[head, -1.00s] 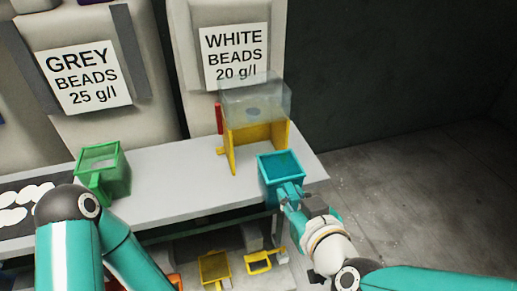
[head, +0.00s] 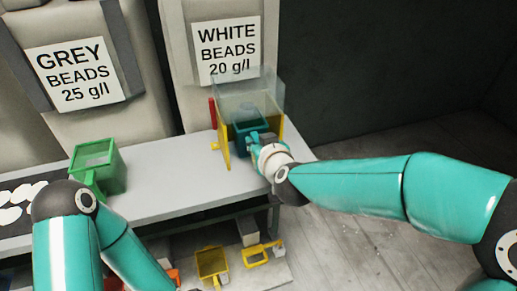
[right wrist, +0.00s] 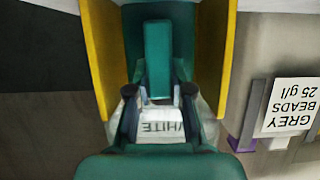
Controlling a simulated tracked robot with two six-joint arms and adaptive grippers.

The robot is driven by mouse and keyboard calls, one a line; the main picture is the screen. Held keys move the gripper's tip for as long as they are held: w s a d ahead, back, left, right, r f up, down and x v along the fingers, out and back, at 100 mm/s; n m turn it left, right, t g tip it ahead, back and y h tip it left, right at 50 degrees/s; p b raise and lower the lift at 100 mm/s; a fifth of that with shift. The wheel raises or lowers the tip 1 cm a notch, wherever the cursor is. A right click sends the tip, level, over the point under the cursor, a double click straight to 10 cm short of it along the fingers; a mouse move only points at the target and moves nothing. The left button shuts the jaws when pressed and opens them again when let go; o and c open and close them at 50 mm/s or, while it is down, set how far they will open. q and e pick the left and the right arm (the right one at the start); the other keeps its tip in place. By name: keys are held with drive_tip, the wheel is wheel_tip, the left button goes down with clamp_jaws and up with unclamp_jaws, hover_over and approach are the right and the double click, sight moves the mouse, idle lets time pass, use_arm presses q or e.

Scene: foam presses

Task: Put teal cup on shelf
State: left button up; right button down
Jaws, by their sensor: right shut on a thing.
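The teal cup (head: 241,129) sits between the yellow side walls of a stand (head: 224,151), under a clear box (head: 235,97). My right gripper (head: 257,139) is shut on the cup's handle, reaching in from the front right. In the right wrist view the teal handle (right wrist: 158,60) stands between the fingers, with a yellow wall (right wrist: 102,50) on either side. I cannot tell whether the cup touches the surface under it. A lower shelf (head: 225,284) lies below the bench. My left arm shows at the lower left, but its gripper is out of view.
The stand is near the right end of the grey bench (head: 165,190). A green cup (head: 100,166) stands further left. A yellow scoop-like cup (head: 211,263) and a yellow frame (head: 262,255) lie on the lower shelf. The bench between the green cup and the stand is clear.

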wheel_tip(320, 180, down, 2)
drive_tip(key=shift+f, duration=0.1)
use_arm(q)
drive_tip(key=shift+f, duration=0.45)
use_arm(e)
drive_tip(key=c, duration=1.1)
unclamp_jaws()
drive_tip(key=shift+o, duration=0.2)
